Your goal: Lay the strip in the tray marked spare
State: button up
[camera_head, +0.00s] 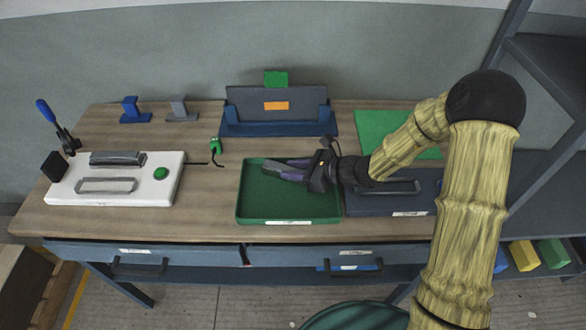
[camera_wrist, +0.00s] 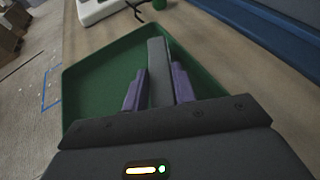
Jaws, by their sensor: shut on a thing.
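My gripper (camera_head: 290,171) is over the green tray (camera_head: 285,207), coming in from the right. In the wrist view its two purple fingers (camera_wrist: 158,88) are shut on a grey strip (camera_wrist: 158,60), one on each side. The strip points away from the gripper, over the green tray (camera_wrist: 95,85) and towards its far edge. I cannot tell whether the strip touches the tray floor. The tray holds nothing else that I can see. A white label on its front is too small to read.
A dark tray or box (camera_head: 385,207) with a label and a handle-like bar stands right of the green tray, partly under my arm. A white fixture (camera_head: 130,190) with a green button stands left. A blue stand (camera_head: 280,128) is behind. Bare wood lies left of the tray.

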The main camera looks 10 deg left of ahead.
jog(key=shift+f, duration=0.15)
jog(key=o, duration=1)
jog(key=shift+o, duration=0.2)
jog(key=shift+d+r, duration=0.1)
jog(key=shift+r, duration=0.15)
jog(key=v, duration=1.1)
jog(key=shift+s+d+r, duration=0.1)
jog(key=shift+s+d, duration=0.1)
jog(key=shift+d, duration=0.2)
